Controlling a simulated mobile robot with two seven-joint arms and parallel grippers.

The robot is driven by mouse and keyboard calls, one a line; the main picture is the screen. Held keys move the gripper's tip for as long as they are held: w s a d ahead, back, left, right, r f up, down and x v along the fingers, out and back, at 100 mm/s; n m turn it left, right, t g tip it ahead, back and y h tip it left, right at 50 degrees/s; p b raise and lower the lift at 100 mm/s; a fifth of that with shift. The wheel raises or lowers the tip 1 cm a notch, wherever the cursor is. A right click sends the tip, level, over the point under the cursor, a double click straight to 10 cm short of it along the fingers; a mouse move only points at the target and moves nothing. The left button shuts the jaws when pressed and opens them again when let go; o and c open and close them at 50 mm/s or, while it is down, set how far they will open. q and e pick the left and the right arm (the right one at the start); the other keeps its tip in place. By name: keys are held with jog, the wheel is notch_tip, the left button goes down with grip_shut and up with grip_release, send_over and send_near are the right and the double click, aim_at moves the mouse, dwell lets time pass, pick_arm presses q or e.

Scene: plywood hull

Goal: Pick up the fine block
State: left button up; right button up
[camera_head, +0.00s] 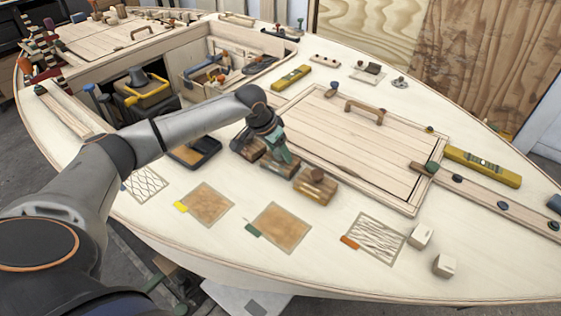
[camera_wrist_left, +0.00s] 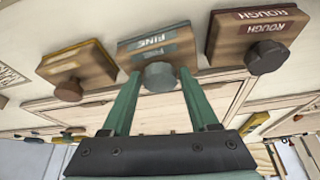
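The fine block (camera_wrist_left: 152,45) is a wooden block with a grey face lettered FINE and a round grey knob. In the head view the fine block (camera_head: 279,167) is the middle of three blocks on the pale deck, partly hidden by my gripper. My left gripper (camera_head: 284,155) reaches down over it. In the left wrist view the green fingers of my left gripper (camera_wrist_left: 161,75) stand open on either side of the knob, with a small gap at each side. Whether the fingertips are level with the knob is hard to tell. My right gripper is not in view.
A block lettered ROUGH (camera_wrist_left: 258,38) and a yellow-edged block (camera_wrist_left: 76,72) stand close on either side. A wooden hatch (camera_head: 350,145) with a handle lies behind. A dark tray (camera_head: 194,152) lies left.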

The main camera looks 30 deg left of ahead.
pick_arm(q)
grip_shut()
dwell(0.5)
jog(key=shift+r, duration=0.45)
notch_tip(320, 180, up, 2)
jog(key=shift+r, duration=0.15)
jog(key=s+a+r, duration=0.3)
jog(key=s+r, duration=0.6)
jog(key=s, duration=0.4)
jog(key=shift+s+r, duration=0.3)
jog(key=shift+r, duration=0.1)
jog(key=shift+a, duration=0.1)
